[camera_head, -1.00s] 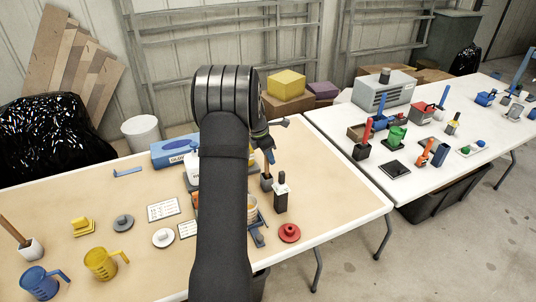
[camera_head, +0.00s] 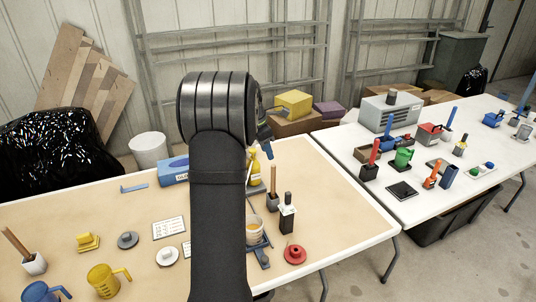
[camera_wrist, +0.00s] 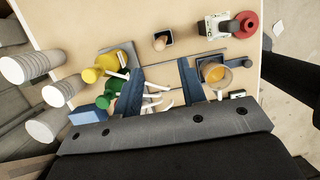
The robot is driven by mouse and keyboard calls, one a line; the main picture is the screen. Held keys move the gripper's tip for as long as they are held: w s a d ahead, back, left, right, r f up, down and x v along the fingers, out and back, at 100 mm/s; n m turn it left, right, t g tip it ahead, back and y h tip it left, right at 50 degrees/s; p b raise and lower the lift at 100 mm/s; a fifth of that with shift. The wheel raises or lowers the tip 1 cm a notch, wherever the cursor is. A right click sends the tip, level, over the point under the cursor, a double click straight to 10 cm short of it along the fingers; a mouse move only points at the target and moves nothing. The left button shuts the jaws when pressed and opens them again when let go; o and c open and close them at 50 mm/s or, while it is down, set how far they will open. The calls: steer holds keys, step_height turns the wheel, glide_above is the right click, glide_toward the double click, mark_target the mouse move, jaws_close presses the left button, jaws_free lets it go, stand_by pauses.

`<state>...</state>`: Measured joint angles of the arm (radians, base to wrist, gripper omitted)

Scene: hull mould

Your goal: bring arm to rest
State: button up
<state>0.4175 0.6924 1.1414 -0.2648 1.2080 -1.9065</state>
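My arm rises through the middle of the head view, with my gripper (camera_head: 264,143) partly hidden behind it, above the tan table (camera_head: 330,190). In the wrist view the two blue fingers of my gripper (camera_wrist: 158,72) stand apart with nothing held between them. Beyond and below them lie a yellow bottle (camera_wrist: 92,74), a green bottle (camera_wrist: 106,98), several loose white sticks (camera_wrist: 152,96) and a cup with amber contents (camera_wrist: 214,74). The cup also shows beside my arm in the head view (camera_head: 253,234).
A brush in a dark holder (camera_head: 272,199), a dark bottle with a white label (camera_head: 288,216) and a red disc (camera_head: 294,254) stand right of my arm. Yellow (camera_head: 104,281) and blue (camera_head: 42,292) jugs are at the front left. A white table (camera_head: 415,205) adjoins on the right.

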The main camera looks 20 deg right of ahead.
mark_target(275, 164)
steer(key=x, duration=1.2)
steer(key=shift+f, duration=0.1)
step_height(275, 164, up, 2)
steer(key=shift+r, duration=0.9)
